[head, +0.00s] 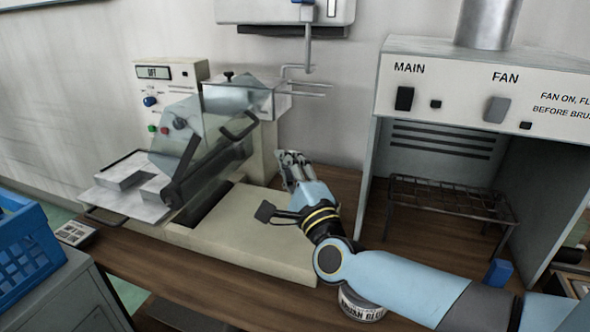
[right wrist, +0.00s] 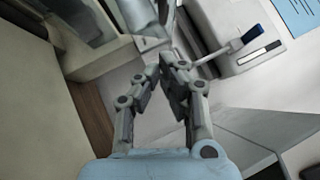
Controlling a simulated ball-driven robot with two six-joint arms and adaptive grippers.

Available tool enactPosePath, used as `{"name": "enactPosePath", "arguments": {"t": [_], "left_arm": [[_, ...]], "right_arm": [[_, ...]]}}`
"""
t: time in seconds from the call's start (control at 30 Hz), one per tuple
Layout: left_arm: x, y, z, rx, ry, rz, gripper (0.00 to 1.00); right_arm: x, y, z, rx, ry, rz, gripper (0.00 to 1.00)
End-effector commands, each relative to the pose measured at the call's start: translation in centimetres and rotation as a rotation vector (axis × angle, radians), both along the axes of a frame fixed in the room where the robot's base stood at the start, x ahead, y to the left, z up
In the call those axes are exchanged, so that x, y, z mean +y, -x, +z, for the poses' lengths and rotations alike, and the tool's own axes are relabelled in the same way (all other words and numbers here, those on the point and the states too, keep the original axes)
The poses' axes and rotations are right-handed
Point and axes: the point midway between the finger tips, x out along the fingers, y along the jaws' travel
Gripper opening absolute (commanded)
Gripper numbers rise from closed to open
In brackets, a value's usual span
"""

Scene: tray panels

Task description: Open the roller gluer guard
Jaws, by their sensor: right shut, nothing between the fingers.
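The roller gluer (head: 255,215) is a cream machine on the wooden bench, left of centre in the head view. Its clear guard (head: 207,142) slants over the dark roller (head: 205,180), with a black bar handle (head: 240,130) on it. I cannot tell how far the guard is raised. My right gripper (head: 290,157) is shut and empty, to the right of the guard and apart from it, above the machine's right side. In the right wrist view its fingertips (right wrist: 168,62) come together, with nothing between them. My left gripper is not in view.
A grey hood (head: 450,80) with a wire rack (head: 450,197) stands at the right. A wall unit (head: 285,10) with a hanging rod is above. A can (head: 360,305) sits under my right arm. A blue crate (head: 25,250) is far left.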

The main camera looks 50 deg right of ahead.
Motion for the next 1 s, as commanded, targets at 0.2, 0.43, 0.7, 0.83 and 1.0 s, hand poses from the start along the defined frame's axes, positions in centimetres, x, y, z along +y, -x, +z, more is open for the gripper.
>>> {"name": "enactPosePath", "arguments": {"t": [0.2, 0.43, 0.7, 0.83, 1.0], "left_arm": [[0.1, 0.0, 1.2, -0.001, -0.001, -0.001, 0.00], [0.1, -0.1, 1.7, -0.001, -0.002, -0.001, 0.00], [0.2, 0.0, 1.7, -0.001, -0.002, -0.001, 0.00], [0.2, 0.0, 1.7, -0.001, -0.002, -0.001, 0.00], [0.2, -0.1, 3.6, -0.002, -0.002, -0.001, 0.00]], "right_arm": [[-0.7, -3.8, 1.7, -0.003, -0.001, 0.000, 0.00], [0.1, -5.7, 2.4, -0.001, -0.001, 0.000, 0.00], [0.3, -6.0, 2.5, 0.000, 0.001, 0.001, 0.00], [0.3, -6.0, 2.5, 0.000, 0.001, 0.001, 0.00], [0.4, -6.2, 3.5, 0.032, 0.012, 0.000, 0.00]]}}
